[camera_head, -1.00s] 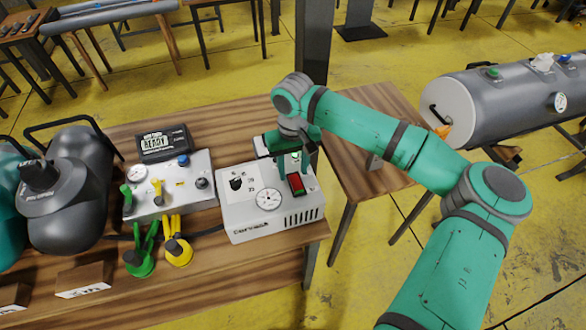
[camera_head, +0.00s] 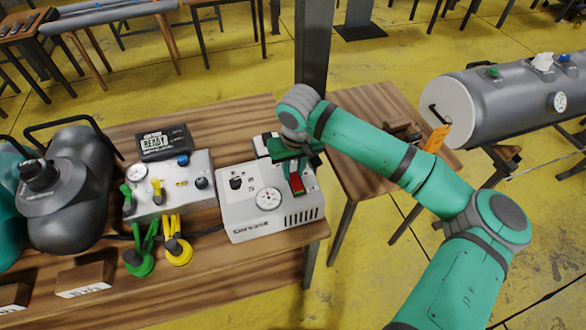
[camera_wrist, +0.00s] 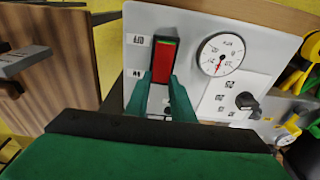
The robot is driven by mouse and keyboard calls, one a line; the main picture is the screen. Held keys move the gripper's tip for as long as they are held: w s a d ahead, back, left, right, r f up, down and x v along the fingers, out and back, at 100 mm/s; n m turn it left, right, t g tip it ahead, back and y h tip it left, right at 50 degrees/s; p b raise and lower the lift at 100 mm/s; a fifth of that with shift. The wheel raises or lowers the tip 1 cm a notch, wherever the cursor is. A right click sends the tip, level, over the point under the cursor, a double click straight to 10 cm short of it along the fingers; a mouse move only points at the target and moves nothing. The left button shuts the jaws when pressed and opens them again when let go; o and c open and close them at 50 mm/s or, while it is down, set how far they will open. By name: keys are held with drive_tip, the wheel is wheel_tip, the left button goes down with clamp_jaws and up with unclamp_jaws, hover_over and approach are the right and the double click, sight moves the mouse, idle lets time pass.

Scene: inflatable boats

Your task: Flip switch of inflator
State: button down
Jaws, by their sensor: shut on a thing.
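The inflator (camera_head: 240,214) is a light grey box with a round dial, a black knob and side vents, near the right end of the wooden bench. Its red rocker switch (camera_head: 297,184) is on the top right of the box. In the wrist view the switch (camera_wrist: 162,62) stands beside printed labels, with a green strip at its upper end. My gripper (camera_wrist: 160,84) has its two green fingers on either side of the switch's near end, shut on it. In the head view my gripper (camera_head: 297,176) comes down from above and hides part of the switch.
A second grey control box (camera_head: 170,190) with valves and a black display (camera_head: 164,142) stands left of the inflator. Yellow (camera_head: 178,250) and green fittings lie in front. A wooden table (camera_head: 350,165) and grey tank (camera_head: 500,105) are to the right.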

sight(298, 187)
drive_tip(key=shift+s+d+r+t+y, duration=0.1)
drive_tip(key=shift+s+t+y, duration=0.3)
drive_tip(key=shift+t, duration=0.5)
drive_tip(key=c, duration=1.5)
unclamp_jaws()
drive_tip(key=shift+r, duration=0.1)
drive_tip(key=v, duration=1)
drive_tip(key=shift+s+r, duration=0.2)
drive_tip(key=shift+r, duration=0.15)
